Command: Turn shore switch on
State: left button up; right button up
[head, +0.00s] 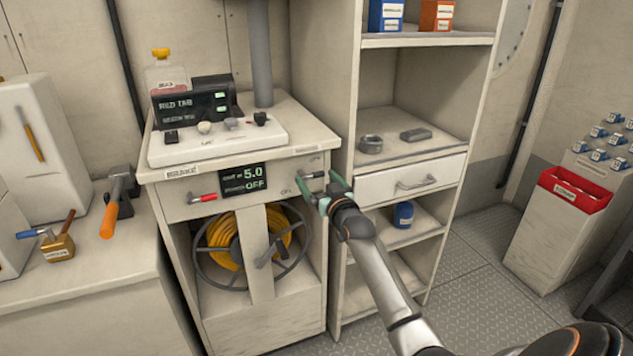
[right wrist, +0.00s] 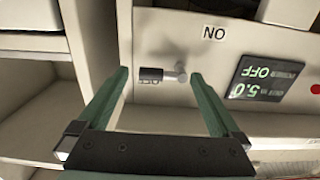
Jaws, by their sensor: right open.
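The shore switch (head: 313,175) is a small grey lever on the front panel of the white cabinet, right of the display (head: 243,179). The display reads 5.0 and OFF. My right gripper (head: 319,184) is open at the switch, with green fingers. In the right wrist view, which is upside down, the switch (right wrist: 180,74) lies between the two fingertips (right wrist: 160,76), nearer the right one. I cannot tell whether a finger touches it. An ON label (right wrist: 214,33) shows near it. My left gripper is not in view.
A red-handled lever (head: 204,198) is left of the display. A yellow hose reel (head: 226,245) is below the panel. A shelf unit with a drawer (head: 410,181) stands close on the right. The left bench (head: 95,262) carries tools.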

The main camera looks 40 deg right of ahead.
jog(key=shift+w+d, duration=0.15)
jog(key=shift+w, duration=0.4)
jog(key=shift+c, duration=0.2)
jog(key=c, duration=1)
